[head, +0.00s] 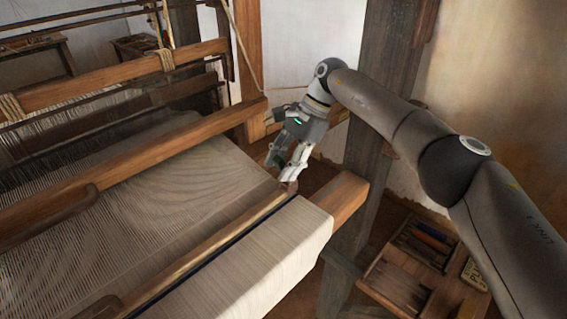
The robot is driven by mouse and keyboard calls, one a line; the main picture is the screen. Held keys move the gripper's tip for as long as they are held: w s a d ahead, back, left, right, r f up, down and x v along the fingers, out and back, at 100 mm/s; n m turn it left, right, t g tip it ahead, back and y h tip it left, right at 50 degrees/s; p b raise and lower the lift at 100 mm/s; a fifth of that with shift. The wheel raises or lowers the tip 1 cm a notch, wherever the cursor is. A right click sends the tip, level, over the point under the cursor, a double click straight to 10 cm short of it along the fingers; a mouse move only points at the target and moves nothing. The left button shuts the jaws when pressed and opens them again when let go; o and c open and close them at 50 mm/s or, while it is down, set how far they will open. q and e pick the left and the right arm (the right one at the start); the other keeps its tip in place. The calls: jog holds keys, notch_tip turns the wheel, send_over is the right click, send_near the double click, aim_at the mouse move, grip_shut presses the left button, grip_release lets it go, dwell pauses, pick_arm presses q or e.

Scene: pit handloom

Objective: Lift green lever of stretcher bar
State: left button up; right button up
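The stretcher bar (215,237) is a long wooden bar lying slantwise across the pale woven cloth (265,260), near its front fold. Its far end is at the cloth's right edge, just below my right gripper (284,168). The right gripper points down with its two fingers apart, and one fingertip is close to or touching the bar's end; I cannot tell which. No green lever can be made out; the fingers may hide it. A small green light shows on the gripper's own body. My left gripper is not in view.
A wooden loom beam (130,168) crosses above the cloth on the left. A thick loom post (367,120) stands behind my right arm. A short beam end (345,198) juts out right of the cloth. A wooden tray (408,270) with tools sits low at the right.

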jog(key=v, duration=0.7)
jog(key=shift+r, duration=0.25)
jog(key=shift+d, duration=0.1)
